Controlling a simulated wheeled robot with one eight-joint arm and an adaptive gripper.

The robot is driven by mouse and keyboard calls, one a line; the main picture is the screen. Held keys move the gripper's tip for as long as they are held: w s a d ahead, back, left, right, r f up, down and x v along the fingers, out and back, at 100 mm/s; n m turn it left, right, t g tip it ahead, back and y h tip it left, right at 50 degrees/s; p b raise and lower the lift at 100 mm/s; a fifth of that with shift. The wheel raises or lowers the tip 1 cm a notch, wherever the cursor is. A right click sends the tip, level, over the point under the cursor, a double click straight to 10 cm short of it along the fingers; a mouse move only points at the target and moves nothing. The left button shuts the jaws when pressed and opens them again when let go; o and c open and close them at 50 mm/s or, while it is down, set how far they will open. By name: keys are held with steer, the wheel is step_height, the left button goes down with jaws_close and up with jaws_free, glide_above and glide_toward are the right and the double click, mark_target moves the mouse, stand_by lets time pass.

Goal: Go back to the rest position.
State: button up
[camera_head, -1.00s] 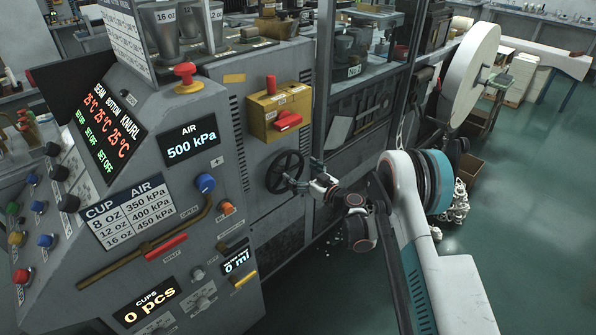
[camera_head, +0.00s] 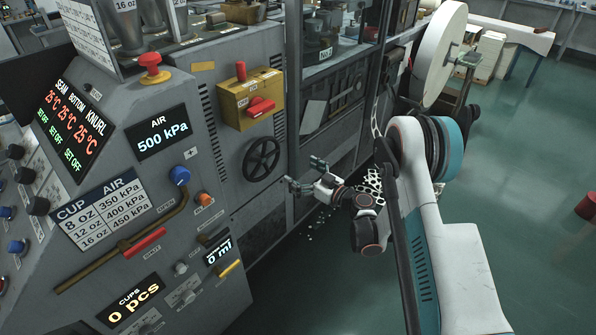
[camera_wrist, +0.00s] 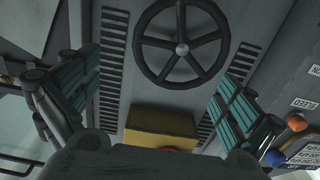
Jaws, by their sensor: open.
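My gripper (camera_head: 304,174) is open and empty in the head view, just right of the machine's front panel and apart from the black handwheel (camera_head: 261,159). In the wrist view its two teal-padded fingers (camera_wrist: 160,90) stand wide apart. The handwheel (camera_wrist: 181,48) shows between and beyond them, with nothing held. My white and teal arm comes in from the right side of the head view.
The grey machine (camera_head: 222,215) fills the left and middle, with a yellow box (camera_head: 238,108) with red handles, a blue knob (camera_head: 179,175) and an air display reading 500 kPa (camera_head: 163,132). A large white roll (camera_head: 438,55) stands behind my arm. Green floor (camera_head: 510,215) is open at right.

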step_height(320, 180, up, 14)
steer(key=s+d+m+g+h, duration=0.2)
steer(key=h, duration=0.1)
steer(key=s+d+r+m+h, duration=0.25)
steer(key=s+d+r, duration=0.25)
steer(key=s+r, duration=0.35)
steer(key=s+d+m+h, duration=0.2)
steer(key=s+d, duration=0.3)
steer(key=s, duration=0.4)
steer(key=s+d+r+m+g+h, duration=0.1)
steer(key=s+d+m+h, duration=0.1)
steer(key=s+d, duration=0.4)
steer(key=s+d+r+m+h, duration=0.1)
steer(key=s+d+h, duration=0.3)
steer(key=s, duration=1)
steer(key=shift+s+d+m+g+h, duration=0.2)
steer(key=shift+d+m+g+h, duration=0.2)
steer(key=shift+d, duration=0.3)
steer(key=shift+w+r, duration=0.1)
steer(key=shift+r, duration=0.05)
